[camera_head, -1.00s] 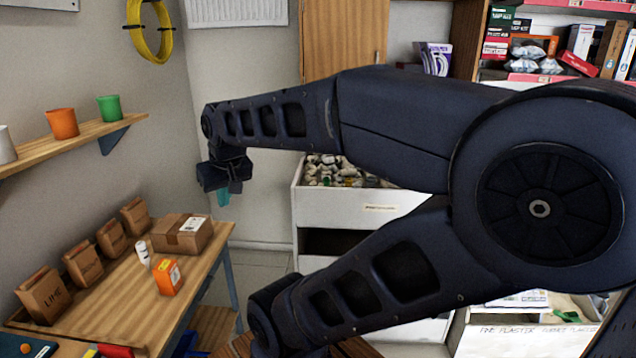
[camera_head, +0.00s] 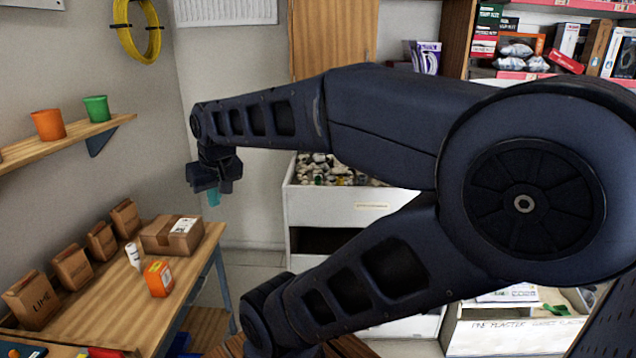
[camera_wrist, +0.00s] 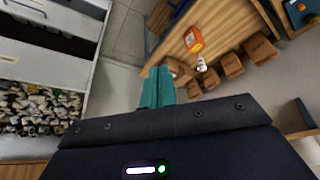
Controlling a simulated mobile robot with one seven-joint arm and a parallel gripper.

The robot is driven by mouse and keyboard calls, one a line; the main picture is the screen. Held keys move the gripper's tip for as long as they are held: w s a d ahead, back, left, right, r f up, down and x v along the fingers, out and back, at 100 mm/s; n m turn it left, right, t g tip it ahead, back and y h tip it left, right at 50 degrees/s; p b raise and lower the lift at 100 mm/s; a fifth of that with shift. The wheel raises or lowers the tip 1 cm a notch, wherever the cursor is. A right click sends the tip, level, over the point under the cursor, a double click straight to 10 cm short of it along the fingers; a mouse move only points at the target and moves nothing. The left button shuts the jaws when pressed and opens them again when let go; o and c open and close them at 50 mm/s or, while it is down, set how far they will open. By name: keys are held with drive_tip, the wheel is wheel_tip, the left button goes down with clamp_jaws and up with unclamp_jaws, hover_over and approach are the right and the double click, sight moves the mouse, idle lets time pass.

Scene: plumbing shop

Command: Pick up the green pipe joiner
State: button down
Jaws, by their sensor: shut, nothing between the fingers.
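My gripper (camera_head: 213,197) hangs at the left of the head view, between the wooden table and the white bin. Its teal fingers (camera_wrist: 157,87) are together and empty in the wrist view. I cannot pick out a green pipe joiner for certain. A white bin (camera_head: 345,208) behind my arm holds many small mixed fittings (camera_head: 325,170). They also show in the wrist view (camera_wrist: 38,108), too small to tell apart.
The wooden table (camera_head: 195,262) at left carries a cardboard box (camera_head: 168,238), several paper bags (camera_head: 72,268), an orange box (camera_head: 158,279) and a white bottle (camera_head: 133,255). A wall shelf (camera_head: 70,142) holds orange and green cups. Floor shows between table and bin. Stocked shelves stand back right.

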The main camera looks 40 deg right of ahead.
drive_tip(key=c, duration=1.1)
unclamp_jaws()
drive_tip(key=shift+w, duration=0.1)
drive_tip(key=w+d+r+m, duration=0.3)
drive_tip(key=w+d+m, duration=0.2)
drive_tip(key=w+d, duration=0.55)
drive_tip(key=m+g+h, duration=0.4)
drive_tip(key=m+g, duration=0.1)
drive_tip(key=m, duration=0.8)
hover_over(318, 177)
drive_tip(key=a, duration=0.4)
wheel_tip(318, 177, down, 17)
drive_tip(key=shift+s+x, duration=0.1)
drive_tip(key=shift+x, duration=2.4)
drive_tip(key=shift+s+x, duration=0.15)
drive_tip(key=shift+x, duration=2.35)
